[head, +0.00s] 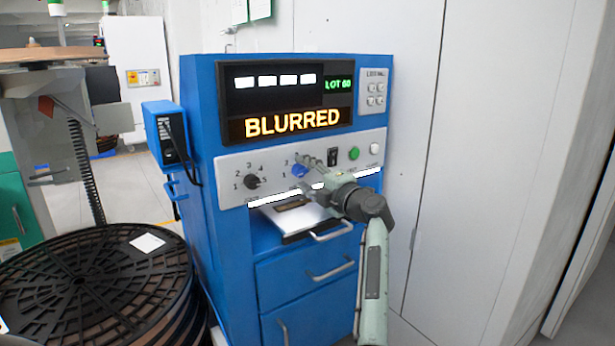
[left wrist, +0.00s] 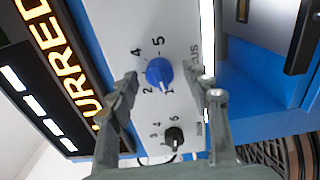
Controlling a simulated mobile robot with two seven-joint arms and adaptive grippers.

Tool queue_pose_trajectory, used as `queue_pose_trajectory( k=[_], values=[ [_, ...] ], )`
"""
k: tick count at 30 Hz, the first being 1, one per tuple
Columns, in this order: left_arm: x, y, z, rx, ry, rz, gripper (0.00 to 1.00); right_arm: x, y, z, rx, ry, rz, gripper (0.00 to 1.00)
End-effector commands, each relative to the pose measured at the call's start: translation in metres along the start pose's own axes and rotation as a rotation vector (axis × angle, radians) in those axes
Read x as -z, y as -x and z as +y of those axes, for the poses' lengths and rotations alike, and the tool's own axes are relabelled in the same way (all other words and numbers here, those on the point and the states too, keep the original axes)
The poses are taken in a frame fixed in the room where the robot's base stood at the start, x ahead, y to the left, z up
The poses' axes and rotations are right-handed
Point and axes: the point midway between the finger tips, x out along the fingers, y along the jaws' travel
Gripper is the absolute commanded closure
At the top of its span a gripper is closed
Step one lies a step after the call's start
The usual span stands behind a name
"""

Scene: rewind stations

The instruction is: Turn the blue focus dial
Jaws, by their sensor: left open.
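The blue focus dial (head: 299,171) is on the grey control panel of the blue station, right of a black dial. In the left wrist view the blue dial (left wrist: 159,72) shows a white pointer mark aimed near the numeral 1. My left gripper (head: 308,163) is at the panel in front of the blue dial, partly covering its numbers. In the left wrist view its two fingers (left wrist: 161,76) are apart, one on each side of the dial, with visible gaps. The station's display (head: 292,123) reads BLURRED in yellow. My right gripper is in neither view.
The black dial (head: 251,182) is left of the blue one. A black switch (head: 332,157), a green button (head: 354,153) and a white button (head: 374,148) are to the right. A shelf with a pale sheet (head: 295,218) and drawers lie below. Black reels (head: 95,285) stand front left.

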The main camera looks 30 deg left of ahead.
Motion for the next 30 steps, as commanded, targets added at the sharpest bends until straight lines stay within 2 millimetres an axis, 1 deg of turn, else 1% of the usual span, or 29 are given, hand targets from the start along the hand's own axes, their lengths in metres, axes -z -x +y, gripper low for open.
queue_pose_trajectory(
  k=[2,5,8,15,18,21,24,30],
  values=[
    [0.000,0.004,0.000,0.000,0.000,0.000,0.51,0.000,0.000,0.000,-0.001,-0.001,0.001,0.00],
    [-0.001,0.015,-0.001,0.002,0.000,-0.002,0.51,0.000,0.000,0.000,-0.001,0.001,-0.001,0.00],
    [0.000,0.033,-0.001,-0.001,-0.002,-0.001,0.51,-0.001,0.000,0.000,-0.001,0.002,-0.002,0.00],
    [0.000,0.085,-0.001,-0.001,-0.001,-0.002,0.51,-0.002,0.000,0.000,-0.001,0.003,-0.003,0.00],
    [0.000,0.101,-0.001,0.000,-0.001,-0.001,0.51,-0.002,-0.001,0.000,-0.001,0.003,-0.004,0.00],
    [0.000,0.112,0.000,0.000,0.000,0.000,0.51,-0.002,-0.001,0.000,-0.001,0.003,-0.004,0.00],
    [0.000,0.118,-0.001,0.000,0.000,0.000,0.51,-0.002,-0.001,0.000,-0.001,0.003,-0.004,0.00],
    [0.000,0.120,0.000,0.001,0.000,0.000,0.51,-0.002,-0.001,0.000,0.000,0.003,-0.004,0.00]
  ],
)
